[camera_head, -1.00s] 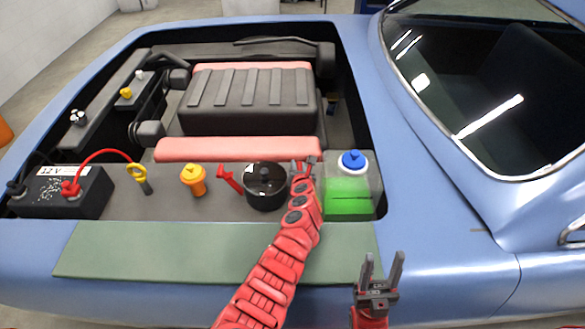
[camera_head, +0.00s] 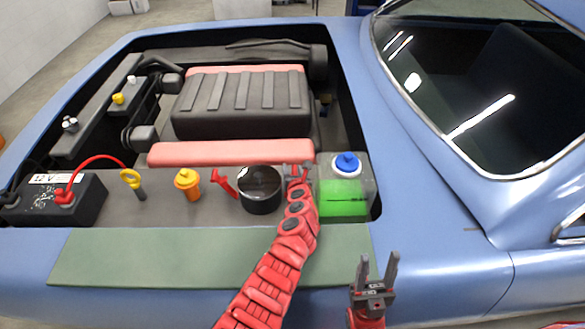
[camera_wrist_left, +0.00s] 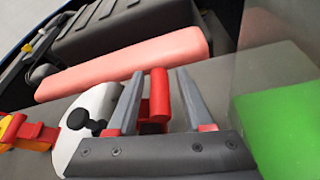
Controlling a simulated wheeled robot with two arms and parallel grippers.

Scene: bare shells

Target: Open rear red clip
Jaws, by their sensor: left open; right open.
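A round black housing (camera_head: 260,194) with a shiny top sits in the engine bay. In the left wrist view its top (camera_wrist_left: 84,148) is pale, with a black knob. One red clip (camera_head: 222,183) sticks out on its left side and shows in the left wrist view (camera_wrist_left: 36,134). My right gripper (camera_head: 376,268) is open and empty.
A washer tank (camera_head: 342,197) with green fluid and a blue cap stands right of my left gripper. A pink bar (camera_head: 230,152) lies behind. A yellow cap (camera_head: 187,184), yellow dipstick (camera_head: 132,181) and battery (camera_head: 55,203) are left. A green mat (camera_head: 150,258) covers the front edge.

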